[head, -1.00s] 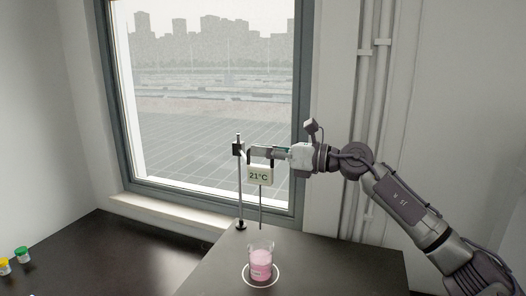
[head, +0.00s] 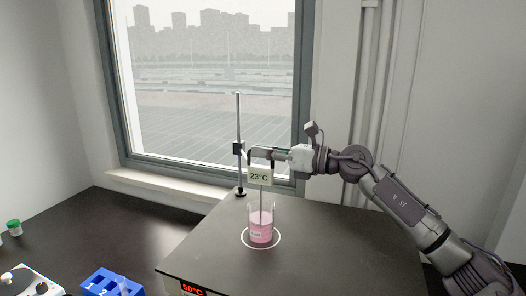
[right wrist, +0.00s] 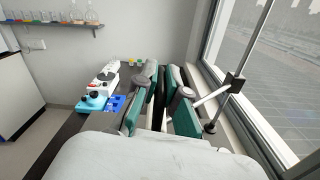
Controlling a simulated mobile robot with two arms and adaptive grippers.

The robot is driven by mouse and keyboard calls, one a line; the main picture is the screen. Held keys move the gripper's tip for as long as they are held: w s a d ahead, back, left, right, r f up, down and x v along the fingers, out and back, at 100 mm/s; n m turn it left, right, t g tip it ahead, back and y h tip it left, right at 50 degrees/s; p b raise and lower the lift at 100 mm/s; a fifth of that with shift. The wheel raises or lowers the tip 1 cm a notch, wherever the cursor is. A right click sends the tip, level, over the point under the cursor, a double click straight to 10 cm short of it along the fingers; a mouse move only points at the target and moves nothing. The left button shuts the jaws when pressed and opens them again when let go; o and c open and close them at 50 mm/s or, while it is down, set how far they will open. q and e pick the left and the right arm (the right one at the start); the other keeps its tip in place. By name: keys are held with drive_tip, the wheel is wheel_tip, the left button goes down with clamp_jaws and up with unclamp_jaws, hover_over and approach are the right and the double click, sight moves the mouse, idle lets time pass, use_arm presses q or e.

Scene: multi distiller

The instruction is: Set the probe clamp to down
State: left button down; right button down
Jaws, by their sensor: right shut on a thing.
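The probe clamp (head: 238,148) is a small black block on a thin upright stand rod (head: 238,115), about midway up it. A temperature display (head: 260,177) reading 23°C hangs beside it, with a thin probe reaching down into a beaker of pink liquid (head: 261,233). My right gripper (head: 262,155) is shut on the clamp's arm, just above the display. In the right wrist view, the clamp block (right wrist: 235,80) sits on the tilted-looking rod, and its pale arm (right wrist: 210,96) runs to between my fingers (right wrist: 160,95). The exact grip is partly hidden. My left gripper is not in view.
The beaker stands in a white ring on a dark hotplate (head: 200,250) whose red display reads 50°C. A blue numbered rack (head: 106,284), a white device (head: 28,282) and a green-capped jar (head: 14,227) are at the left. A window is behind the stand.

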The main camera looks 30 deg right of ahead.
drive_tip(key=shift+a+f, duration=0.1)
drive_tip(key=shift+f, duration=0.2)
drive_tip(key=c, duration=1.4)
unclamp_jaws()
drive_tip(key=shift+o, duration=0.8)
drive_tip(key=shift+r, duration=0.1)
drive_tip(key=v, duration=1.2)
drive_tip(key=shift+r, duration=0.1)
